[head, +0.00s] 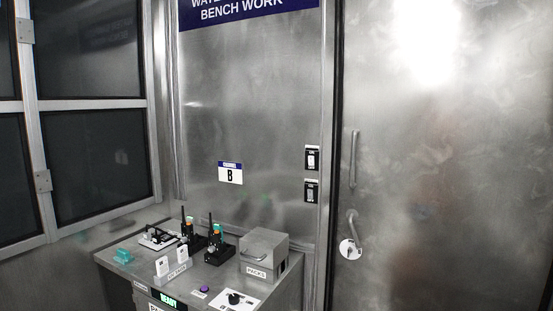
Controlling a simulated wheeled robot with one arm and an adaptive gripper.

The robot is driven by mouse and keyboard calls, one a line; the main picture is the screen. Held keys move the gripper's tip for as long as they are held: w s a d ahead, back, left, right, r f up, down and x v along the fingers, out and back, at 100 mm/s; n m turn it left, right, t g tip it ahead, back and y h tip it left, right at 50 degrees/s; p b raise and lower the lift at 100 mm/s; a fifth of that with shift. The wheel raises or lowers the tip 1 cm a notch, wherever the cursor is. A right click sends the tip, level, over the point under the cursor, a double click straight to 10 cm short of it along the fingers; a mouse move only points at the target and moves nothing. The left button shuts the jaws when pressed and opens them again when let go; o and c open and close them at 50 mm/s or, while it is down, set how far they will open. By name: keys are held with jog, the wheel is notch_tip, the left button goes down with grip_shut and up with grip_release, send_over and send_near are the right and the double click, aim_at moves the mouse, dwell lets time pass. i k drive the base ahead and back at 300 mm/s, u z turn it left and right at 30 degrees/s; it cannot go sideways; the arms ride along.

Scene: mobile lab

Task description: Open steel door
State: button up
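The steel door (450,190) fills the right side of the head view. It looks shut, its left edge against a dark seam beside the frame. A vertical pull bar (354,160) is fixed near that edge. Below it is a lever handle (352,222) above a round white plate (350,249). My gripper and arm are not in this view.
A metal bench (207,272) stands left of the door, with handheld radios (216,245), a metal box with a handle (264,252), a teal block (123,256) and a dial panel (235,299). Two black switches (312,158) are on the wall. Dark windows (85,150) are at left.

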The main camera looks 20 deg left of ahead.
aim_at(446, 175)
jog(key=u, duration=0.65)
jog(key=i, duration=1.1)
jog(key=u, duration=0.35)
